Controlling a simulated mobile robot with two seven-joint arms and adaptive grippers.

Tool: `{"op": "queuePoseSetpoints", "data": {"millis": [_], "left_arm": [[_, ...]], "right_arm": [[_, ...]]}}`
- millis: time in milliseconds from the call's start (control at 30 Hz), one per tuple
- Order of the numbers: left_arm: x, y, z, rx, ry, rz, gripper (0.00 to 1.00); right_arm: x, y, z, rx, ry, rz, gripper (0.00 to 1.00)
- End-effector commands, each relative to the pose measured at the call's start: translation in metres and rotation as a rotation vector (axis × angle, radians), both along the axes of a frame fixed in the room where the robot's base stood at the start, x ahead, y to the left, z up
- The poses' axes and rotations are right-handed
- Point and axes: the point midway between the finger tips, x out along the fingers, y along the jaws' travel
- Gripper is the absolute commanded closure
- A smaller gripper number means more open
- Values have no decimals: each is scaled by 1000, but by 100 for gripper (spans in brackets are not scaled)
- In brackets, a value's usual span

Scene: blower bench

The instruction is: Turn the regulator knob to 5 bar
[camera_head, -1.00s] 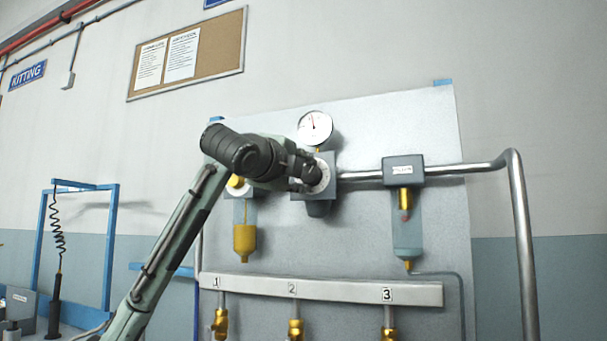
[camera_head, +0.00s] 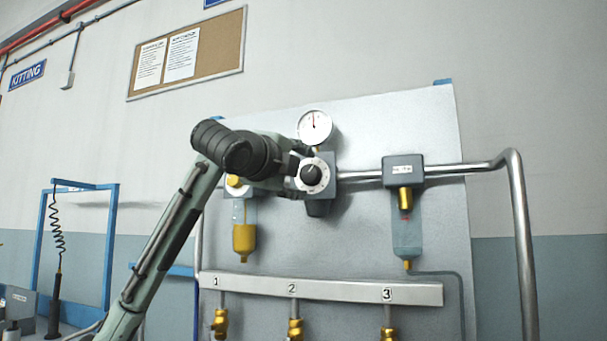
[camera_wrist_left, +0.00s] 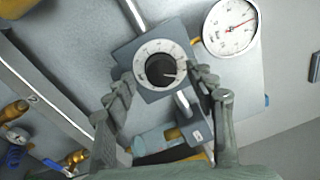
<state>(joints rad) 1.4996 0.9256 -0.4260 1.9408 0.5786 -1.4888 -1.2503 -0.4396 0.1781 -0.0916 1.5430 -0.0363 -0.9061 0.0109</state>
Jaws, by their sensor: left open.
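The regulator knob (camera_head: 311,175) is black, inside a white dial ring on a grey block on the panel. In the left wrist view the knob (camera_wrist_left: 162,70) has a white pointer mark, and the ring's figures are too small to read. The gauge also shows in the left wrist view (camera_wrist_left: 230,27). My left gripper (camera_head: 292,172) is open, its fingers apart on either side of the knob in the wrist view, standing back from it. My right gripper is not in view.
A filter bowl with yellow liquid (camera_head: 245,238) hangs left of the regulator, close under my arm. A clear-bowled unit (camera_head: 405,215) and a pipe (camera_head: 520,230) are to the right. A numbered manifold bar (camera_head: 330,291) with brass valves runs below.

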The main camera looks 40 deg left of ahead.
Motion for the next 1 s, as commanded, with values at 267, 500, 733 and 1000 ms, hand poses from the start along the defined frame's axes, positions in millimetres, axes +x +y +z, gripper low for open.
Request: {"op": "queuePoseSetpoints", "data": {"millis": [267,500,733,1000], "left_arm": [[-60,-12,-2,3,-5,1,45],[-94,-20,-4,2,-1,0,45],[-102,-21,-6,1,0,0,45],[-101,-21,-6,1,0,0,45]], "right_arm": [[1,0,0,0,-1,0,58],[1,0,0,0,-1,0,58],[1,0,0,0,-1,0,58],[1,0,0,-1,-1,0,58]]}}
